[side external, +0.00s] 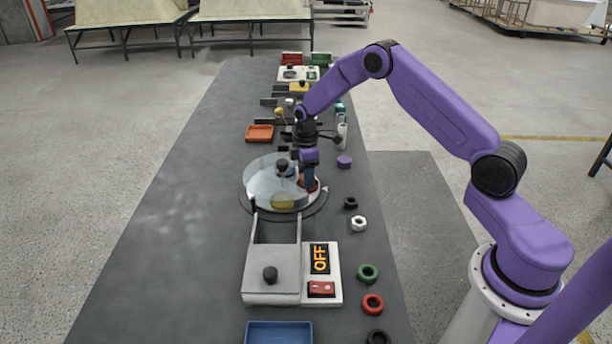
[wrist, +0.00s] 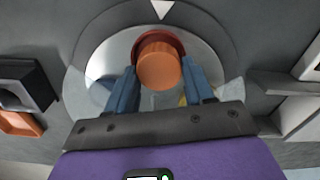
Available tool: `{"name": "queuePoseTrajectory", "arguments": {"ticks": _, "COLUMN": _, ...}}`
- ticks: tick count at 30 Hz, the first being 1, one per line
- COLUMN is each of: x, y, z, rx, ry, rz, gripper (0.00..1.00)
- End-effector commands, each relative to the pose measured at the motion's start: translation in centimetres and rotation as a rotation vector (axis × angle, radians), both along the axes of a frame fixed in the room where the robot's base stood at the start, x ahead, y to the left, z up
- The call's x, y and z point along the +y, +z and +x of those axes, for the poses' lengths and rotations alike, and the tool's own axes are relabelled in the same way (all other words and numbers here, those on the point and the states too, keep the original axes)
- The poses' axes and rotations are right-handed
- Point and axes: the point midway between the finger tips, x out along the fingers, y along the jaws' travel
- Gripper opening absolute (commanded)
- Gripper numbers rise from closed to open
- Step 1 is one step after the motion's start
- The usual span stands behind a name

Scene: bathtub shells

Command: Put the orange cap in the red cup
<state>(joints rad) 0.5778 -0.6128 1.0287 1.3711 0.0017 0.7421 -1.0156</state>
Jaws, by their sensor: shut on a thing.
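My gripper (wrist: 160,80) is shut on the orange cap (wrist: 158,72), with one blue finger on each side of it in the wrist view. Just beyond the cap is the red cup (wrist: 160,36), whose dark red rim shows behind the cap's upper edge. The cap overlaps the cup in that view, so I cannot tell whether it is above the cup or inside it. In the side external view, my gripper (side external: 309,186) is at the right edge of a pale round turntable (side external: 258,180), and a finger hides most of the cap and cup.
A yellow piece (side external: 283,201) is on the turntable. A control box with an OFF display (side external: 320,258) stands in front. An orange tray (side external: 260,133) lies behind. The table's left side is clear.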

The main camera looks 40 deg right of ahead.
Motion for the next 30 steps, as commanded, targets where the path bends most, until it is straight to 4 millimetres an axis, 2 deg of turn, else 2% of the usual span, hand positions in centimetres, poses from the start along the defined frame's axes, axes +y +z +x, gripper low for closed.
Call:
{"name": "queuePoseTrajectory", "arguments": {"ticks": 3, "x": 0.0, "y": -0.8, "z": 0.0, "rx": -0.001, "ry": 0.0, "rz": 0.0, "gripper": 0.19}}
{"name": "queuePoseTrajectory", "arguments": {"ticks": 11, "x": 0.0, "y": -0.8, "z": 0.0, "rx": -0.001, "ry": -0.001, "rz": 0.0, "gripper": 0.19}}
{"name": "queuePoseTrajectory", "arguments": {"ticks": 28, "x": 0.0, "y": -2.3, "z": -0.1, "rx": 0.001, "ry": -0.004, "rz": 0.0, "gripper": 0.2}}
{"name": "queuePoseTrajectory", "arguments": {"ticks": 29, "x": 0.0, "y": -2.3, "z": -0.1, "rx": 0.001, "ry": -0.003, "rz": 0.0, "gripper": 0.62}}
{"name": "queuePoseTrajectory", "arguments": {"ticks": 30, "x": 0.0, "y": -2.3, "z": -0.2, "rx": 0.002, "ry": -0.003, "rz": 0.0, "gripper": 0.63}}
